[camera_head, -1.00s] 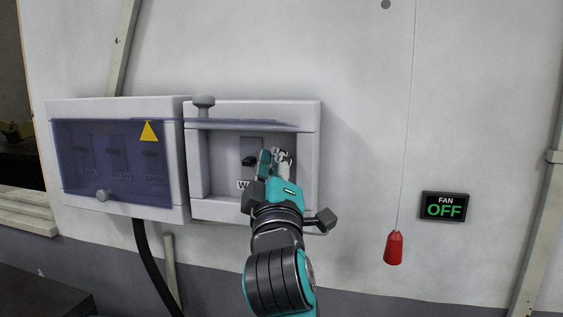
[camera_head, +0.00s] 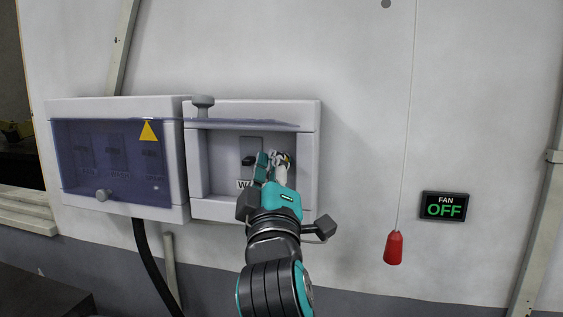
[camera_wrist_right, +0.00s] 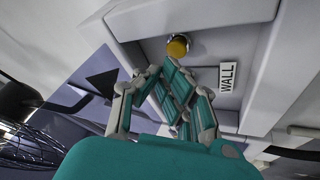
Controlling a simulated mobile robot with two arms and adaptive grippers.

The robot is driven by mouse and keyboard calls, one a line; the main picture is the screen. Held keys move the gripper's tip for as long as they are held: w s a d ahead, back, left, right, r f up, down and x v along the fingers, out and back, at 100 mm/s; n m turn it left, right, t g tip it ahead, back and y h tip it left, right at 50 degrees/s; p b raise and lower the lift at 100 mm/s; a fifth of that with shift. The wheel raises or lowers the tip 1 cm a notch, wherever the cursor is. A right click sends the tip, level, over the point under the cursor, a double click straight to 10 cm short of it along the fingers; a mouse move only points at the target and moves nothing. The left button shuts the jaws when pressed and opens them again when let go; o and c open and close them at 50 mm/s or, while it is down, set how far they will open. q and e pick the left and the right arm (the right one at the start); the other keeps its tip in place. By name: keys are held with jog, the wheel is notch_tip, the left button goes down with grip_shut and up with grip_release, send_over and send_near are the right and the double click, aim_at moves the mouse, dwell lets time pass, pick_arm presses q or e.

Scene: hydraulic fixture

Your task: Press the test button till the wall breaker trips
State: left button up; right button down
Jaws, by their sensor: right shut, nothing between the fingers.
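The right-hand wall box (camera_head: 311,165) has its clear blue cover (camera_head: 240,124) swung up. Inside it is a grey breaker (camera_head: 251,145) with a black lever (camera_head: 248,161). A WALL label (camera_wrist_right: 227,77) shows in the wrist view and is partly covered in the head view. The round yellow test button (camera_wrist_right: 178,46) is clear in the wrist view; only a bit of it shows past the fingers in the head view (camera_head: 287,157). My right gripper (camera_head: 271,158) is shut and empty, its fingertips inside the box close to the button. I cannot tell any contact. My left gripper is out of view.
A second box (camera_head: 60,106) with a closed blue cover and a yellow warning triangle (camera_head: 148,131) adjoins on the left. A red pull handle (camera_head: 393,248) hangs on a cord at right. A sign (camera_head: 444,206) reads FAN OFF. The wall between is clear.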

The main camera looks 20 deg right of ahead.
jog(key=s+a, duration=0.1)
jog(key=s, duration=0.1)
jog(key=s+a, duration=0.1)
jog(key=s, duration=0.1)
jog(key=shift+s+a, duration=0.1)
jog(key=shift+a, duration=0.25)
jog(key=shift+f, duration=0.1)
dwell(1.0)
